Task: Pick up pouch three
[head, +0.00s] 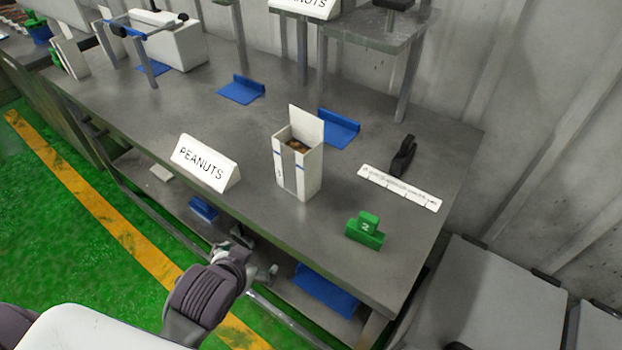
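I see no pouch marked three in the head view. A white open-topped carton (297,168) with a raised back flap stands upright on the grey bench. Brown contents show inside it. A green block (365,230) marked "2" sits to its right, near the bench's front right corner. My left gripper (256,262) is in front of the bench's front edge, apart from the carton and the green block. Its fingertips are too small and too obscured to tell open from shut. My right gripper is not in view.
A white "PEANUTS" sign (206,163) stands left of the carton. Blue brackets (242,90) lie behind. A white ruler-like strip (399,187) and a black clip-like object (403,156) lie to the right. Blue items (326,290) sit on the lower shelf. A raised grey stand (352,35) is at the back.

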